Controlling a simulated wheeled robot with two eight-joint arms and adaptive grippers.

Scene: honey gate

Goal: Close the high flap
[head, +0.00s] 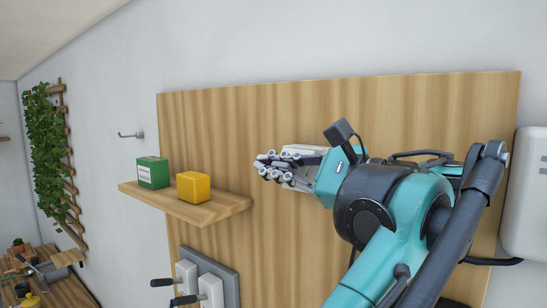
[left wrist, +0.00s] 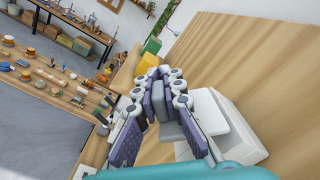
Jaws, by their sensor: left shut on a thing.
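A white wall box (left wrist: 240,130) with a white flap (left wrist: 207,110) on its front is mounted on the wooden board, right of my fingers in the left wrist view. In the head view only part of the white box (head: 305,149) shows behind my left gripper (head: 268,167). In the left wrist view the left gripper (left wrist: 160,75) is shut around a grey piece (left wrist: 160,108) beside the flap, apparently its grip. The fingers hide how this piece joins the flap. My right gripper is not in view.
A wooden shelf (head: 205,212) holds a green box (head: 153,172) and a yellow block (head: 193,187), left of my gripper. Below it are white switches (head: 210,288) with dark handles. A metal hook (head: 131,135) is on the wall. A white cabinet (head: 525,190) stands at right.

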